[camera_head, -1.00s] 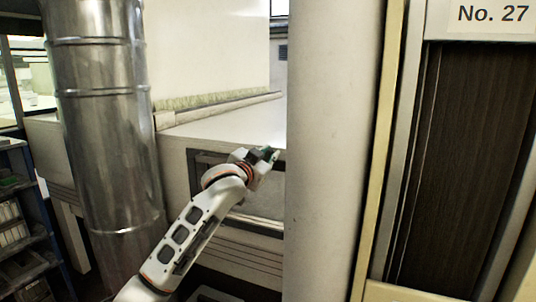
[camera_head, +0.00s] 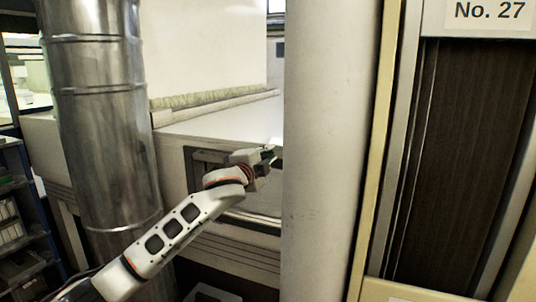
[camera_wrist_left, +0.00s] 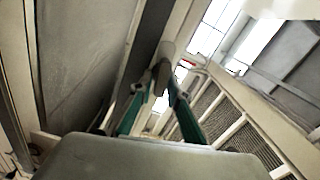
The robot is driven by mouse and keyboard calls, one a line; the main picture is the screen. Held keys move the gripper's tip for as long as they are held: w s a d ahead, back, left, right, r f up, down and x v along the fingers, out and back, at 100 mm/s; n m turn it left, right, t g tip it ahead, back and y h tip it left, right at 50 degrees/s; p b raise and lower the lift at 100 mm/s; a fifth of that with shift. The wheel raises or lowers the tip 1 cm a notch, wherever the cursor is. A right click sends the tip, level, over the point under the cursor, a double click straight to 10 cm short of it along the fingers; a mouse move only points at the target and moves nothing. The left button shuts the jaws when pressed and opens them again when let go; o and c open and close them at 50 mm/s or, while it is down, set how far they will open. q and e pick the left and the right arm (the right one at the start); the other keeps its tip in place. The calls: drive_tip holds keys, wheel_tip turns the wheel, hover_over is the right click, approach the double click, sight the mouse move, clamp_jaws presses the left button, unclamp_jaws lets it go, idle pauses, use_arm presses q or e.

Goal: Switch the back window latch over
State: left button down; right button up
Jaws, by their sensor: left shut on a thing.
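My left gripper (camera_head: 268,154) is at the upper edge of a dark-framed window (camera_head: 205,160) in the side of the pale machine, beside the large light column. In the left wrist view, the green-sided fingers of the gripper (camera_wrist_left: 160,80) close at their tips on a small greyish lever, the back window latch (camera_wrist_left: 167,50). The fingertips partly cover the latch. In the head view the gripper and the column hide it. My right gripper is in neither view.
The light column (camera_head: 325,150) stands close to the right of my left gripper. A shiny metal duct (camera_head: 100,120) stands to the left of the arm. A blue shelf rack (camera_head: 35,215) is at far left. A dark panel (camera_head: 460,160) under a "No. 27" sign is at right.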

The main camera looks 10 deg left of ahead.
use_arm(q)
drive_tip(key=shift+f+m, duration=0.1)
drive_tip(key=shift+m, duration=1)
drive_tip(key=c, duration=2.1)
unclamp_jaws()
drive_tip(key=s, duration=0.4)
drive_tip(key=s+a, duration=0.1)
drive_tip(key=s, duration=0.3)
drive_tip(key=s+a, duration=0.1)
drive_tip(key=s, duration=0.3)
drive_tip(key=shift+a, duration=0.15)
drive_tip(key=shift+f, duration=0.15)
